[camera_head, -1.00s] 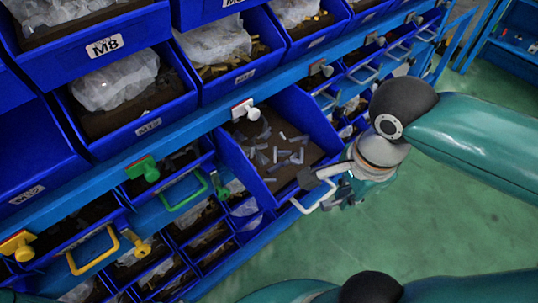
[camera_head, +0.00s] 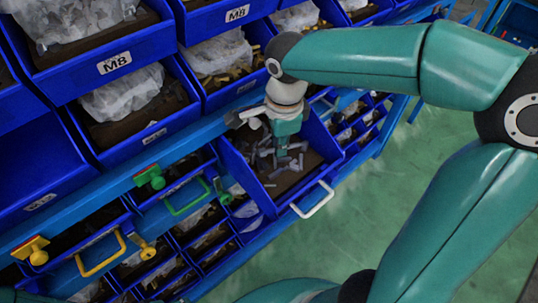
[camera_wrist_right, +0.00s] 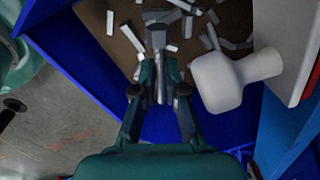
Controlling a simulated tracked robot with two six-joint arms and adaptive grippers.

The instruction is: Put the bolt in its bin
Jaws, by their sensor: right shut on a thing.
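My right gripper (camera_head: 281,150) points down into an open blue drawer (camera_head: 240,178) with a white handle (camera_head: 312,200). In the right wrist view its fingers (camera_wrist_right: 161,75) are shut on a grey metal bolt (camera_wrist_right: 157,38), with the bolt's wider head pointing away from me. The bolt is over the drawer's brown floor, where several loose grey pieces (camera_head: 290,165) lie. I cannot tell whether the bolt touches them. The bolt is hard to make out in the head view. My left gripper is not in view.
A white knob (camera_wrist_right: 235,78) stands close beside the right fingers. Blue bins with bagged parts, one labelled M8 (camera_head: 114,63), rise above the drawer. Drawers with a green handle (camera_head: 187,197) and a yellow handle (camera_head: 100,256) are at left. The green floor (camera_head: 370,225) is clear.

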